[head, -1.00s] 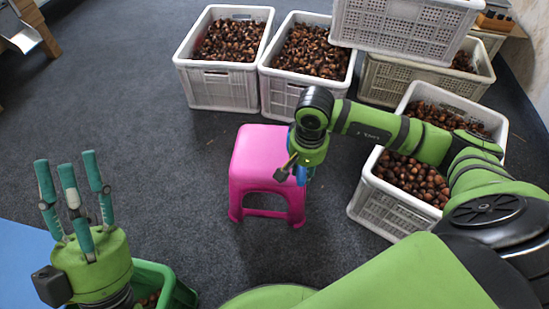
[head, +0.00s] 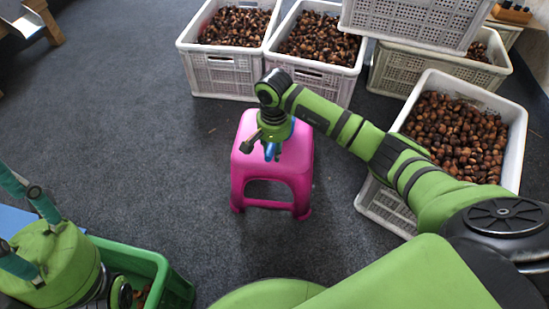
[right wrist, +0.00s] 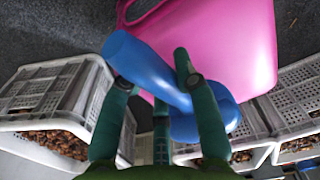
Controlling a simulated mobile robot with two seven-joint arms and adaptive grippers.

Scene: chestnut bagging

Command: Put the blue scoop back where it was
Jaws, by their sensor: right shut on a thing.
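The blue scoop (head: 271,151) is in my right gripper (head: 267,141), over the pink stool (head: 272,178). Most of it is hidden behind the gripper in the head view. In the right wrist view the blue scoop (right wrist: 148,68) lies between the green fingers of my right gripper (right wrist: 155,78), which are shut on it. The pink stool (right wrist: 225,40) fills the upper part of that view. I cannot tell whether the scoop touches the seat. My left gripper (head: 22,205) is at the left edge, its fingers spread and empty, partly cut off.
White crates of chestnuts stand behind the stool (head: 225,75), (head: 312,80) and to its right (head: 380,205), under my right arm. Another white crate (head: 410,25) is stacked at the back. A green crate (head: 165,270) is at lower left. The grey floor left of the stool is clear.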

